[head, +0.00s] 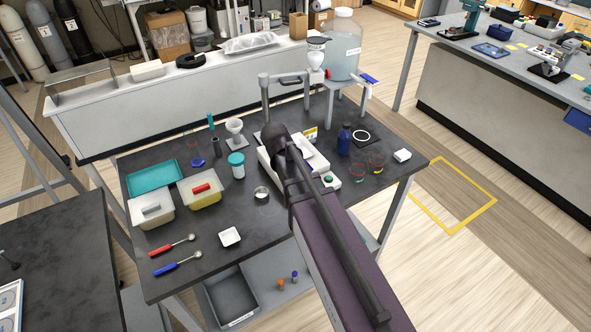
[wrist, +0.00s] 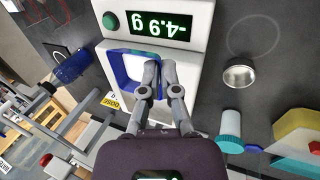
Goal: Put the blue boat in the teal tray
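The blue boat (wrist: 122,66) is a small square dish with a pale inside, seen in the wrist view over the pan area of the white balance (wrist: 190,25). My gripper (wrist: 159,66) has its fingertips close together at the boat's right side, apparently pinching its wall. The balance display reads -4.9 g. Whether the boat touches the pan is hard to tell. The teal tray (head: 154,176) lies flat and empty at the table's left back.
Two lidded tubs (head: 151,208) (head: 200,190) stand in front of the tray.

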